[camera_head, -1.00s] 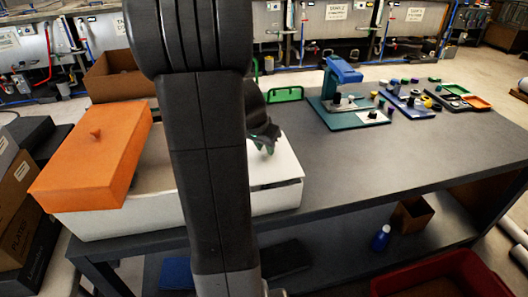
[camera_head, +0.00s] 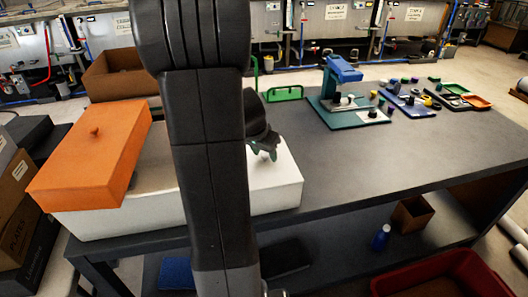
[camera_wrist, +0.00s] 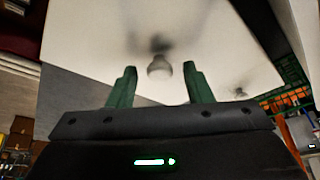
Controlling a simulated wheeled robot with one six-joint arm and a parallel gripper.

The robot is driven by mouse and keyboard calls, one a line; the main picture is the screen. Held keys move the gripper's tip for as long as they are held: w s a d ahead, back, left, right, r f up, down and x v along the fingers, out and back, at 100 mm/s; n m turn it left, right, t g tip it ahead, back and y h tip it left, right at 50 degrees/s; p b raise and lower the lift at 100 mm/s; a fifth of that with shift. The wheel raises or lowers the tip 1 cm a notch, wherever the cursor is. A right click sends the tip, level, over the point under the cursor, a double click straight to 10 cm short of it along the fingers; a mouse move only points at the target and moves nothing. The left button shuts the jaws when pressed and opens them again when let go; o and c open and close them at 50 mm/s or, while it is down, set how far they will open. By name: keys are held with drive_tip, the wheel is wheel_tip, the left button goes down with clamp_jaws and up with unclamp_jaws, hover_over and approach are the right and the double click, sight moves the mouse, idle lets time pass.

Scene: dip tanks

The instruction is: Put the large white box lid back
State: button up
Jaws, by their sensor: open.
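The large white box (camera_head: 110,222) stands on the near left of the grey table. The white lid (camera_head: 283,172) lies over its right part, looking level; its left part is hidden behind my arm. My gripper (camera_head: 264,156) is just above the lid with its fingers pointing down. In the wrist view the open green fingers (camera_wrist: 160,82) stand on either side of the lid's round pale knob (camera_wrist: 159,67), with a gap on both sides. The white lid (camera_wrist: 90,40) fills most of that view.
An orange lid (camera_head: 90,160) with a small knob rests on the box's left part. A brown carton (camera_head: 118,75) stands behind. A green frame (camera_head: 284,94) and a blue-topped device (camera_head: 343,72) are farther back. The table's right middle is clear.

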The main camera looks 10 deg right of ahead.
drive_tip(key=shift+r+p, duration=0.3)
drive_tip(key=shift+r, duration=0.2)
drive_tip(key=b+v, duration=0.1)
drive_tip(key=v, duration=1)
drive_tip(key=shift+s+a+r, duration=0.2)
drive_tip(key=shift+s, duration=0.05)
drive_tip(key=shift+f, duration=0.1)
drive_tip(key=x, duration=1.2)
drive_tip(key=shift+p, duration=0.35)
drive_tip(key=shift+w+f, duration=0.15)
drive_tip(key=shift+f, duration=0.2)
drive_tip(key=shift+r, duration=0.4)
drive_tip(key=shift+f, duration=0.1)
